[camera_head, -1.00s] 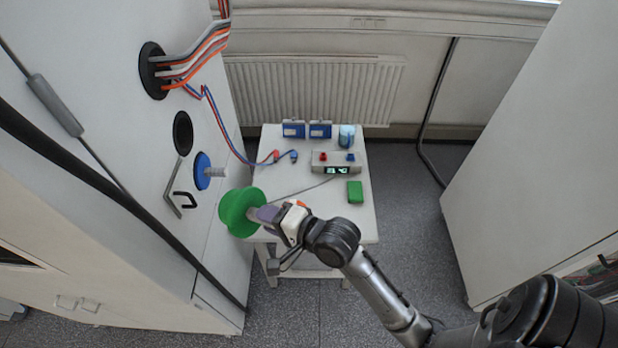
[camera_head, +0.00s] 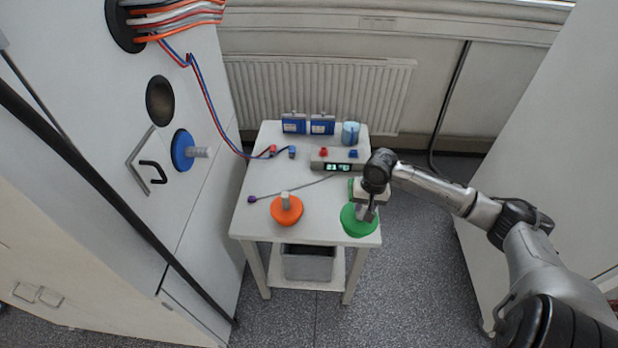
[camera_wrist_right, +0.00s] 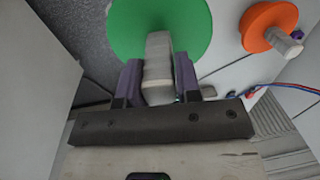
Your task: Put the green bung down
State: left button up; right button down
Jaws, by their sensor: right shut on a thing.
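The green bung (camera_head: 358,221) is a round green disc with a grey stem. It is at the front right corner of the white table (camera_head: 255,221) in the head view. My right gripper (camera_head: 366,212) is above it, shut on its stem. In the right wrist view the green bung (camera_wrist_right: 160,20) fills the top, with its stem between the two purple fingers of the gripper (camera_wrist_right: 157,80). Whether the disc touches the table top I cannot tell. My left gripper is not in view.
An orange bung (camera_head: 286,211) stands on the table to the left, also in the wrist view (camera_wrist_right: 268,27). Behind are a meter box (camera_head: 337,161), a blue cup (camera_head: 350,134) and blue boxes (camera_head: 294,124). A blue bung (camera_head: 184,150) sits in the cabinet wall.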

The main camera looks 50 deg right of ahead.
jog(key=shift+g+h, duration=0.3)
jog(key=shift+g, duration=0.1)
jog(key=d, duration=0.1)
jog(key=d+b, duration=0.1)
jog(key=s+d, duration=0.1)
jog(key=d, duration=0.1)
jog(key=shift+r, duration=0.25)
jog(key=shift+d, duration=0.2)
jog(key=shift+w+d+f+b, duration=0.1)
jog(key=shift+w+b, duration=0.15)
jog(key=shift+b, duration=0.1)
jog(key=w+f+b, duration=0.2)
jog(key=w+f, duration=0.8)
jog(key=w, duration=0.1)
jog(key=shift+a+f+b, duration=0.3)
jog(key=shift+a+b, duration=0.05)
jog(key=shift+a, duration=0.1)
jog(key=c, duration=0.8)
grip_release()
